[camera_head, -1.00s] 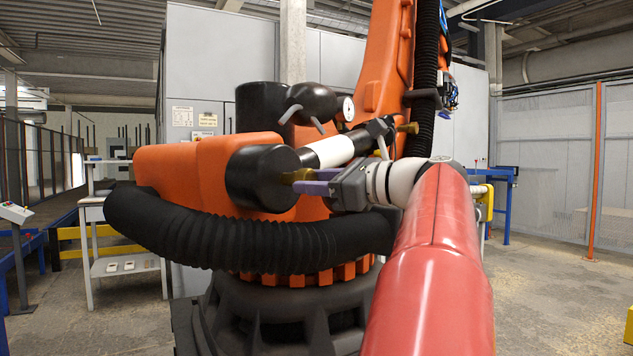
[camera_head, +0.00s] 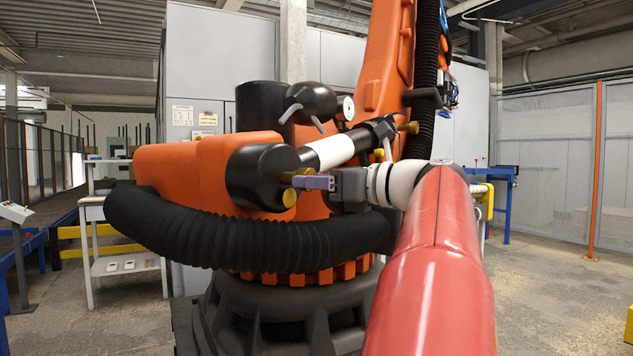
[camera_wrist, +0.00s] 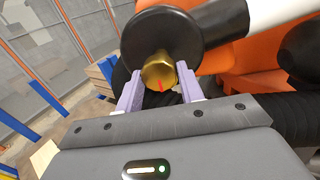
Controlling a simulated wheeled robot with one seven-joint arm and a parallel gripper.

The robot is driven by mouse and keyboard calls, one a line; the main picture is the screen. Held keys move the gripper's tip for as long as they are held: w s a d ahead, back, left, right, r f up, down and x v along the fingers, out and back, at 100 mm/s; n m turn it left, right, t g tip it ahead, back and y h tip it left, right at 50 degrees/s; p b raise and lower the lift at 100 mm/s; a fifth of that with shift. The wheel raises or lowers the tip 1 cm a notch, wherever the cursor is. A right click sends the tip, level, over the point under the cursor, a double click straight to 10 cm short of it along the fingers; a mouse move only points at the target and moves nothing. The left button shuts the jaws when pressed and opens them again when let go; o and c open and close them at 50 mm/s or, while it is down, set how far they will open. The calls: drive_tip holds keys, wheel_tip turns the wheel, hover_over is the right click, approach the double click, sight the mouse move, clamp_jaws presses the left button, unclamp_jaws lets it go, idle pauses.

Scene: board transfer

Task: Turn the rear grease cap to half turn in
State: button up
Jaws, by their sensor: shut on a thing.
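A brass grease cap (camera_wrist: 158,70) with a red mark on its lower edge sits on the end of a black cylinder (camera_wrist: 165,40). In the head view the cap (camera_head: 290,197) shows partly behind and below the purple fingertips. My gripper (camera_head: 298,182) reaches it from the right; in the wrist view its two purple fingers (camera_wrist: 155,85) stand on either side of the cap, shut on it. A second brass fitting (camera_head: 409,127) is at the far upper right end of the white and black cylinder. I cannot tell the cap's exact turn angle.
A thick black corrugated hose (camera_head: 230,232) curves just below the gripper. The orange industrial robot body (camera_head: 180,170) stands behind and left. A black rounded part with a white dial gauge (camera_head: 346,108) is above. Open floor (camera_head: 545,270) lies to the right.

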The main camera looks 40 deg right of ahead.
drive_tip(key=shift+f, duration=0.2)
drive_tip(key=o, duration=1)
drive_tip(key=shift+r, duration=0.1)
drive_tip(key=shift+s, duration=0.1)
drive_tip(key=v, duration=0.7)
drive_tip(key=shift+s+d, duration=0.15)
drive_tip(key=shift+s, duration=0.15)
